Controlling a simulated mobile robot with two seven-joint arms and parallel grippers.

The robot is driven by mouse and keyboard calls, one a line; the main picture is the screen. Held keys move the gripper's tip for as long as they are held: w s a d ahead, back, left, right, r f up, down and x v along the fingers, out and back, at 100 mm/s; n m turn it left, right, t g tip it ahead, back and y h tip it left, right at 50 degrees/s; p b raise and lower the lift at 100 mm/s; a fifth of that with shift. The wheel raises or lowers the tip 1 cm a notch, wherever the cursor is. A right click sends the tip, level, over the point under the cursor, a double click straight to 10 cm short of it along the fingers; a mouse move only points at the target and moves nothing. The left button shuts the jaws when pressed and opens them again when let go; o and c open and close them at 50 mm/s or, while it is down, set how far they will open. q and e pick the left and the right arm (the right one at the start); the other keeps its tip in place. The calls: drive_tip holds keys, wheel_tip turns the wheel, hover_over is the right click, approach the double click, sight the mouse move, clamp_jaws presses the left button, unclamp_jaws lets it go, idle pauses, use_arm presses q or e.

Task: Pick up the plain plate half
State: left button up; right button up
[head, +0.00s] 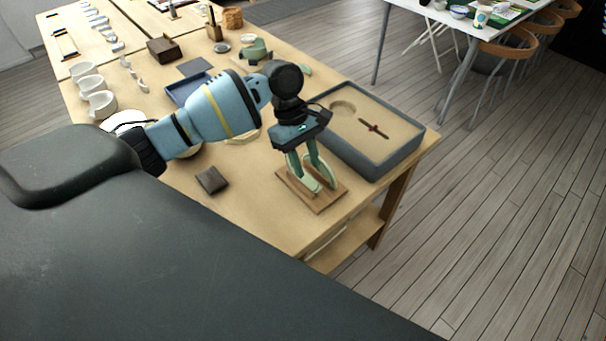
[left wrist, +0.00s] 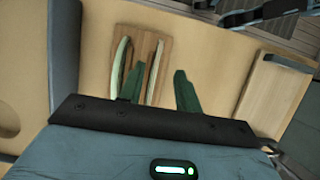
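A small wooden board (head: 318,201) lies near the table's front right corner, under my left gripper (head: 309,170). Two pale plate halves stand on edge on it, side by side. In the left wrist view one half (left wrist: 120,62) is left of both green fingers. The other half (left wrist: 155,68) shows between the fingers, which are open and apart from each other. I cannot tell which half is the plain one, nor whether a finger touches either. In the head view the fingers partly hide the halves. My right gripper is not in view.
A grey sand tray (head: 398,163) holding a dark red-marked stick stands close to the right of the board. A dark block (head: 211,180) lies to the left. A blue tray (head: 181,92), bowls and cups stand farther back. The table's front edge is close to the board.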

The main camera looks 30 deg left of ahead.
sight(312, 177)
use_arm(q)
drive_tip(key=shift+x, duration=2.8)
drive_tip(key=shift+w, duration=0.2)
clamp_jaws()
